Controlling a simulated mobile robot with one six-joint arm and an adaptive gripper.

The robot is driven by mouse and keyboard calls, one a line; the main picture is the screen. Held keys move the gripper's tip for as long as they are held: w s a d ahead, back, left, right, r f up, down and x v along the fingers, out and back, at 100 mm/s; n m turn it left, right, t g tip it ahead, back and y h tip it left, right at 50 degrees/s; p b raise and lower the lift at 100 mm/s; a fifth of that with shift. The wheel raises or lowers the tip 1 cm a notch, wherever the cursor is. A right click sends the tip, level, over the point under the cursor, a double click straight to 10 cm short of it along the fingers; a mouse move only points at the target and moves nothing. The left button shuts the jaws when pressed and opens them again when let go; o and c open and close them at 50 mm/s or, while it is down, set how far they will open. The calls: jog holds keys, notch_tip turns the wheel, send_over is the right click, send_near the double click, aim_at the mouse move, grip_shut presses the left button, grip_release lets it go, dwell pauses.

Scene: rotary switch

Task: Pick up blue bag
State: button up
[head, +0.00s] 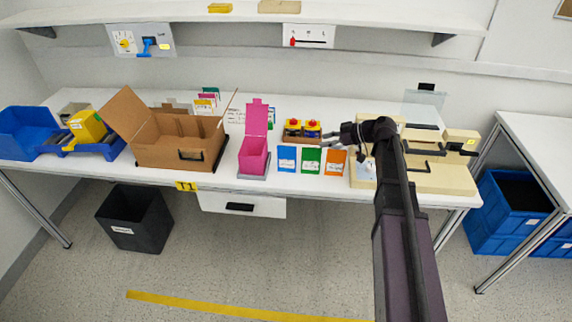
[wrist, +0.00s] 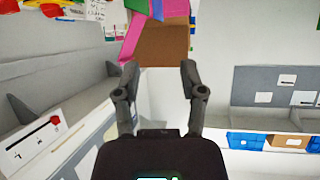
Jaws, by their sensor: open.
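The blue bag (head: 287,159) is a flat blue packet with a white label near the front edge of the bench, left of a green bag (head: 311,160) and an orange bag (head: 335,162). My gripper (head: 334,133) is at the end of my arm, to the right of and above the blue bag in the head picture, apart from it. Its two fingers (wrist: 160,70) are spread with nothing between them in the wrist view. I cannot make out the blue bag in the wrist view.
A pink open box (head: 253,155) stands left of the bags, and a cardboard box (head: 178,142) further left. Yellow-and-red items in a small tray (head: 301,132) sit behind the bags. A shelf (head: 250,22) runs above.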

jog(key=shift+w+r, duration=0.1)
jog(key=shift+w, duration=0.05)
jog(key=b+x, duration=0.3)
jog(key=x, duration=0.5)
jog(key=shift+a+b, duration=0.35)
jog(key=shift+b, duration=0.05)
jog(key=shift+w, duration=0.1)
jog(key=b, duration=0.2)
send_over(287, 157)
jog(key=f, duration=0.1)
jog(key=d+f, duration=0.1)
jog(key=shift+f, duration=0.25)
